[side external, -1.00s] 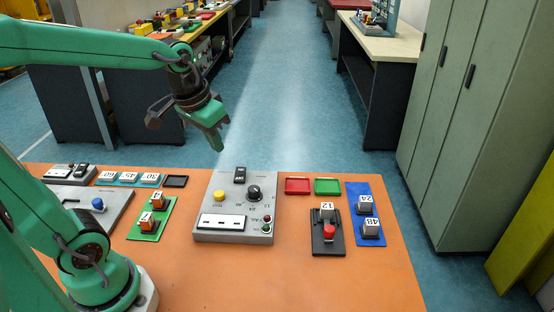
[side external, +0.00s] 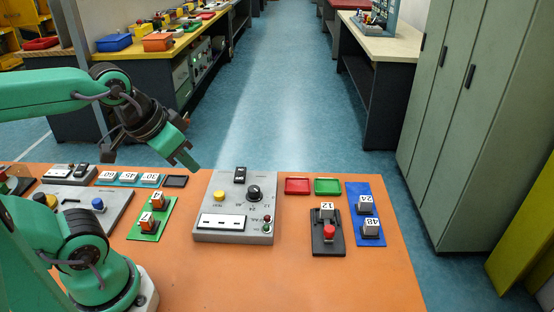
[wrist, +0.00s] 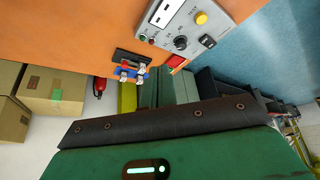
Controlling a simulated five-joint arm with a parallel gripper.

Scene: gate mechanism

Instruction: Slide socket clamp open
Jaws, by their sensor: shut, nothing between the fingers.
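The socket clamp (side external: 327,242) looks to be the black base at the right of the orange table, with a red knob (side external: 329,231) on it. A grey block labelled "12" (side external: 327,213) sits at its far end. Whether the clamp is open or shut is too small to tell. My gripper (side external: 188,160) is shut and empty, raised in the air near the table's far edge, left of the grey panel and well apart from the clamp. In the wrist view the clamp (wrist: 128,57) is small, at upper left beyond my green jaw.
The grey control panel (side external: 235,208) stands mid-table, between my gripper and the clamp. Red (side external: 298,186) and green (side external: 328,186) trays lie behind the clamp. A blue plate (side external: 371,239) with grey blocks is right of it. The front right of the table (side external: 320,285) is bare.

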